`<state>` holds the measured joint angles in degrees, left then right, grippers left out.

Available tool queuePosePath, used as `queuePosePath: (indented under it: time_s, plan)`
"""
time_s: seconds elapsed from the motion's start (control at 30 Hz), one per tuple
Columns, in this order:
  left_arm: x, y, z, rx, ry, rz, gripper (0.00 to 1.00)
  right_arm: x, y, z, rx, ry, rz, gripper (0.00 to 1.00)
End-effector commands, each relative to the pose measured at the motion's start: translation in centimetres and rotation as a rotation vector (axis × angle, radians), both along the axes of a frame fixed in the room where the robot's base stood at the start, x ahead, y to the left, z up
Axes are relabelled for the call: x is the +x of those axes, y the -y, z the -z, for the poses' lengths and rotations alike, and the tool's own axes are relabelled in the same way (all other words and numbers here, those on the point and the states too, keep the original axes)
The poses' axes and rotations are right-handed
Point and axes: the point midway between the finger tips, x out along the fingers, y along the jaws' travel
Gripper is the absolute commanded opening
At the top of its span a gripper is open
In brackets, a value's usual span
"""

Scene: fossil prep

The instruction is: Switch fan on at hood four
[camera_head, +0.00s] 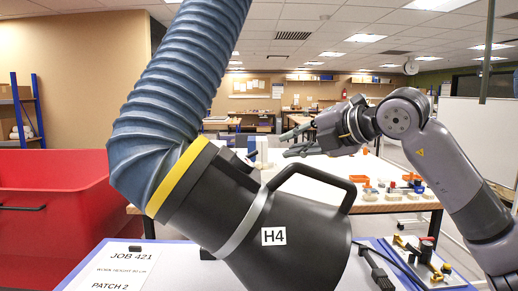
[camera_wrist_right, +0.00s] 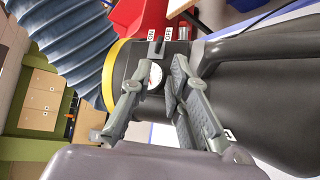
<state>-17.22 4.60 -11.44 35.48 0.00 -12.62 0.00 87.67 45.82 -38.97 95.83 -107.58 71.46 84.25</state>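Hood four (camera_head: 315,235) is a large black nozzle with a white H4 label (camera_head: 274,236), a black loop handle (camera_head: 318,172) and a yellow band below a blue duct. In the right wrist view, the hood (camera_wrist_right: 255,75) carries a round gauge (camera_wrist_right: 155,76) and a small dark switch (camera_wrist_right: 157,47) between white labels, one reading OFF. I cannot tell which way the switch is set. My right gripper (camera_head: 293,142) is open and empty, behind and above the hood in the head view. In the wrist view its fingers (camera_wrist_right: 156,78) are spread around the gauge, short of the switch. My left gripper is out of view.
A red bin (camera_head: 55,205) stands at the left. A job sheet (camera_head: 108,268) lies at the front left. A black plug (camera_head: 380,276) and a brass fitting (camera_head: 422,264) are at the front right. A white table (camera_head: 375,196) with small parts stands behind.

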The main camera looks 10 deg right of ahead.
Motion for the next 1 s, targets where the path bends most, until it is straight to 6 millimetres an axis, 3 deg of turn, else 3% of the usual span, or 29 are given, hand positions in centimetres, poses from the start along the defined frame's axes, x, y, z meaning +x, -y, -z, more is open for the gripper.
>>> queuePosePath:
  time_s: [0.3, 0.5, 0.7, 1.0]
  plan:
    - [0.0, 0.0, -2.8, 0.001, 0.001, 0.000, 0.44, 5.8, -3.4, 2.0, 0.001, -0.004, -0.003, 0.17]
    - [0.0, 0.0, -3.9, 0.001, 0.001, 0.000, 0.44, 8.4, -4.8, 3.2, 0.001, -0.002, -0.002, 0.17]
    - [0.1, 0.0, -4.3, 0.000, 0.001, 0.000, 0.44, 9.5, -5.4, 3.8, 0.000, 0.001, -0.003, 0.17]
    - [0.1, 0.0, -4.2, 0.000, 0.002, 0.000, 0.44, 9.6, -5.4, 3.9, 0.000, 0.002, -0.002, 0.15]
